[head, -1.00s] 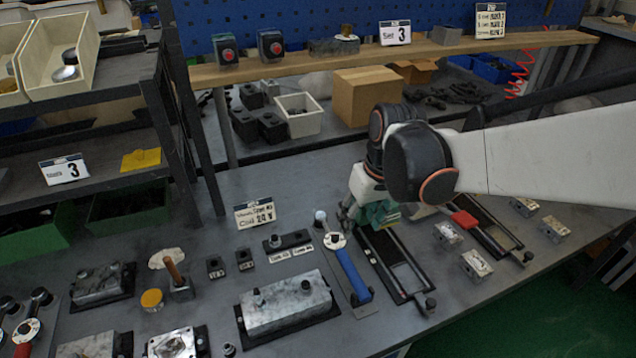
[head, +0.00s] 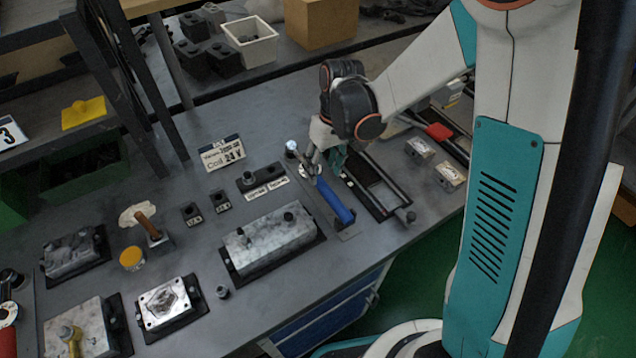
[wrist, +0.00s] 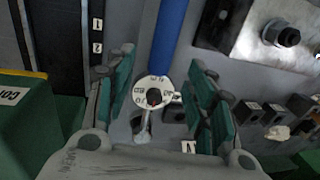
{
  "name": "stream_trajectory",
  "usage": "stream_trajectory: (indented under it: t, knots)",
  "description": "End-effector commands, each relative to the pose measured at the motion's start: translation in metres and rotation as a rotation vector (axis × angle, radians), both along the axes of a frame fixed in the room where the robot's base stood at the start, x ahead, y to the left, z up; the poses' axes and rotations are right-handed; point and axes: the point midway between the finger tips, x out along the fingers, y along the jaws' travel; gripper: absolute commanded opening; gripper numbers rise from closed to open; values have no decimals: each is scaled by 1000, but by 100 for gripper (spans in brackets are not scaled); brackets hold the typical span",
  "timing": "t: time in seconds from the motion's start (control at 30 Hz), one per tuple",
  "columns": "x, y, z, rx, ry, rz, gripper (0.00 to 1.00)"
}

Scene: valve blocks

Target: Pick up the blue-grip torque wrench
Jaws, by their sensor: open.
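The torque wrench with a blue grip (head: 334,202) lies on the grey bench in the head view, its head toward the back. In the wrist view its blue grip (wrist: 168,38) and round white dial (wrist: 152,92) show between the fingers. My gripper (head: 326,160) is over the dial end of the wrench, which it partly hides in the head view. In the wrist view my gripper (wrist: 160,100) is open, with one green-padded finger on each side of the dial. I cannot tell the height gap between fingers and wrench.
A black rail frame (head: 376,184) lies right beside the wrench. A large metal valve block (head: 268,238) on a black base is to its left. A small black block (head: 262,178) and a "Coil 24 V" sign (head: 222,152) stand behind left.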

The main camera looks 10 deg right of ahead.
Motion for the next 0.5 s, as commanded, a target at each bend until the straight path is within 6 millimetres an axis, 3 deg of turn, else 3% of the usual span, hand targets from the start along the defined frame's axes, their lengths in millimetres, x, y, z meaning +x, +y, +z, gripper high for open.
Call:
stream_trajectory:
  t: [0.27, 0.5]
  knots:
    - [-1, 3, -17, 0, 0, 0, 50]
    - [-1, 8, -50, 0, 0, 0, 50]
